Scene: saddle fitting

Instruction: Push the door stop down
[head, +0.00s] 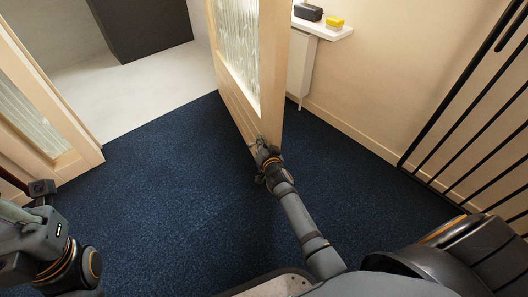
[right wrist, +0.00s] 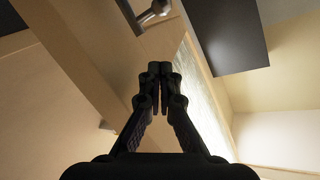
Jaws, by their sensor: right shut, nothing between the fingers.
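The wooden door (head: 233,93) with a ribbed glass panel stands open over the dark blue carpet. My right gripper (head: 261,147) is shut and empty, close to the door's lower free corner. Contact with the door cannot be told. The door stop is not clear in the head view; my gripper may hide it. In the right wrist view the closed fingers (right wrist: 158,82) are in front of wood and glass. A grey metal fitting (right wrist: 155,12) is at the top edge; I cannot tell if it is the stop. My left gripper (head: 42,188) is at the left edge, its fingers unclear.
A second glazed door leaf (head: 82,160) is at the left. A white shelf (head: 325,31) holds a black object (head: 308,12) and a yellow one (head: 334,23). A black barred rack (head: 470,120) stands right. Carpet (head: 170,180) is clear between the doors.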

